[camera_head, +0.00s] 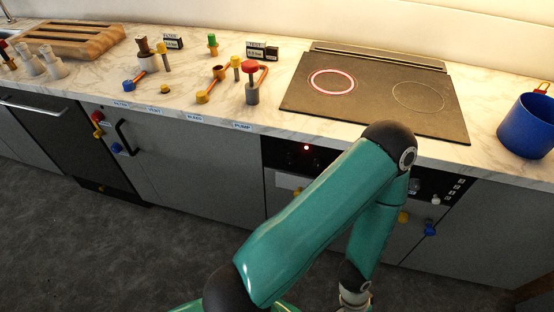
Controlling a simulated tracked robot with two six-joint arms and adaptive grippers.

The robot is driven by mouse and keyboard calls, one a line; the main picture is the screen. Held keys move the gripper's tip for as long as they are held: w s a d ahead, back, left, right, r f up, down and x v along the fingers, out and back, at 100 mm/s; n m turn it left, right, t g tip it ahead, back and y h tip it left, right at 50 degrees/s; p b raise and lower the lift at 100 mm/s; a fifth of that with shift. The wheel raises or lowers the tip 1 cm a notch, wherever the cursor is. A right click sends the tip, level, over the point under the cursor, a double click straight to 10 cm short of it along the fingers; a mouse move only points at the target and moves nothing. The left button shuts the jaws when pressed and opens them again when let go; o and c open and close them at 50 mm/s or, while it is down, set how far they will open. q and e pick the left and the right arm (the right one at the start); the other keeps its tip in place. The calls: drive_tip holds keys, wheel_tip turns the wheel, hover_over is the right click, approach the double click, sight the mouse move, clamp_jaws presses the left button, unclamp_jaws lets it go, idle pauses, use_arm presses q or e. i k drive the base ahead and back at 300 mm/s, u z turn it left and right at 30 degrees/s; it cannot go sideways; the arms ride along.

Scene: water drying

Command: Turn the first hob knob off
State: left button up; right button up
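The dark hob (385,110) is set in the marble counter. Its left cooking ring (331,81) is outlined in red and white; its right ring (418,97) is a thin pale outline. The black control panel (279,152) is on the front below the hob. A red light (306,147) glows near its left end. Dark shapes near the light may be knobs, but are too small to tell which way they point. My green arm hides the middle of the panel. Its wrist reaches the bottom edge, and neither gripper's fingers are visible.
A blue pot (527,126) stands right of the hob. Valves and coloured pipe fittings, including a red-topped one (251,82), stand left of it. A wooden rack (72,40) is at far left. Cabinet handles stick out below the counter. The dark floor (100,250) at lower left is clear.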

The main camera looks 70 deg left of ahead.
sight(290, 158)
drive_tip(key=u, duration=0.15)
drive_tip(key=k, duration=0.35)
drive_tip(key=z, duration=1.2)
drive_tip(key=i, duration=0.15)
drive_tip(key=u, duration=3.05)
drive_tip(key=k, duration=0.45)
drive_tip(key=u, duration=1.1)
drive_tip(key=i, duration=0.3)
drive_tip(key=z, duration=0.7)
